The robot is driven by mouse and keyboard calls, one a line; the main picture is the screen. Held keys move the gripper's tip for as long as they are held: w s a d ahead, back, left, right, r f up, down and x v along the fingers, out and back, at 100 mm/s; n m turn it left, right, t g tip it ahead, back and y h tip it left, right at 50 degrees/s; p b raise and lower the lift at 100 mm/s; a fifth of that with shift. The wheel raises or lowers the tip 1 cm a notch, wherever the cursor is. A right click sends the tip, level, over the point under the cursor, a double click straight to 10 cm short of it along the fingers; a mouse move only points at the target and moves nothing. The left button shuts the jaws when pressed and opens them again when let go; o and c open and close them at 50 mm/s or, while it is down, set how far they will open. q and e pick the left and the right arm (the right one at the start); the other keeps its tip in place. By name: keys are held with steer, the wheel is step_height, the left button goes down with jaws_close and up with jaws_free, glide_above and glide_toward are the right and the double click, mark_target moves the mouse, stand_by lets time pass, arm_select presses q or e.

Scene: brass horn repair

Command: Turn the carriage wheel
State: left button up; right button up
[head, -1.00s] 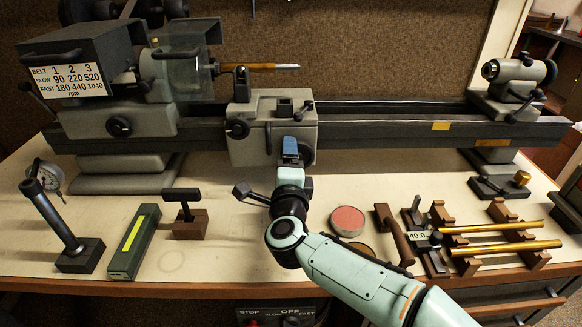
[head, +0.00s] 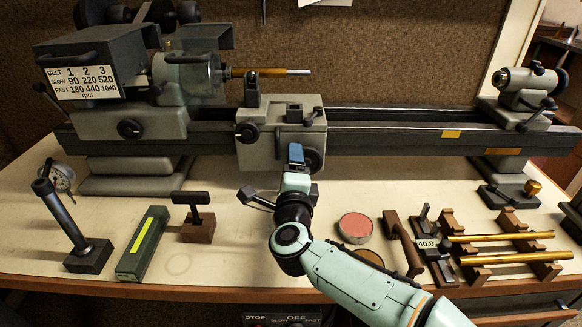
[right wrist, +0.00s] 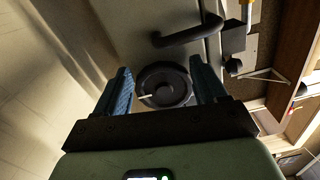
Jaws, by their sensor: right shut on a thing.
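The lathe carriage (head: 262,148) is a grey block on the dark bed in the head view. Its black carriage wheel (head: 315,159) is on the front at the right, partly hidden by my right gripper (head: 296,156). In the right wrist view the wheel (right wrist: 172,82) is a dark round disc with a pale mark at its left. The blue fingers of my right gripper (right wrist: 164,92) stand on either side of the wheel, shut on it. My left gripper is not in view.
A second black knob (head: 248,132) is at the carriage's left, and a black lever (head: 312,117) is on its upper right. The headstock (head: 135,120) stands left and the tailstock (head: 524,95) right. Gauge, blocks, round tins and brass rods (head: 500,236) lie on the bench front.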

steer(key=shift+w+d+f+h, duration=0.2)
steer(key=shift+d+f+h, duration=0.25)
steer(key=shift+f, duration=0.25)
steer(key=o, duration=1)
steer(key=shift+d, duration=0.1)
steer(key=shift+o, duration=0.5)
steer(key=shift+r, duration=0.2)
arm_select(q)
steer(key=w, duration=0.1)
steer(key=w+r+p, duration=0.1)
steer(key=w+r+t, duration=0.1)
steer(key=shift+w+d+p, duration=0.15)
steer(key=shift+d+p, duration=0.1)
steer(key=shift+p, duration=0.1)
arm_select(e)
steer(key=s, duration=1.3)
steer(key=shift+s, duration=0.25)
